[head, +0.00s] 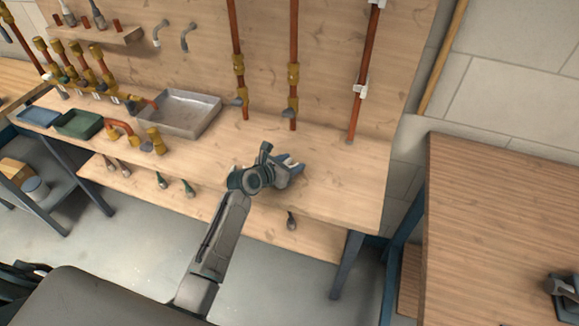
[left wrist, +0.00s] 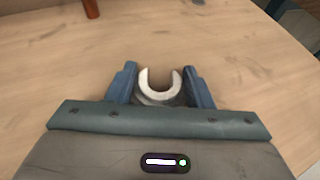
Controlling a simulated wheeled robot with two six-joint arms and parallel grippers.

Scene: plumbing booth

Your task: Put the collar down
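The collar (left wrist: 144,86) is a small white C-shaped piece, its opening facing away from my wrist. It sits between the two blue fingers of my left gripper (left wrist: 161,86) in the left wrist view, and the fingers appear to press on both its sides. In the head view my left gripper (head: 289,168) is low over the front right part of the wooden workbench (head: 345,190). The collar is small there and largely hidden by the fingers. I cannot tell whether it touches the bench top. I make out no right gripper.
A grey metal tray (head: 180,112), a green bin (head: 77,123) and copper fittings (head: 122,130) stand left on the bench. Upright copper pipes (head: 293,60) rise behind. The bench right of my gripper is clear. A brown table (head: 490,200) stands at right.

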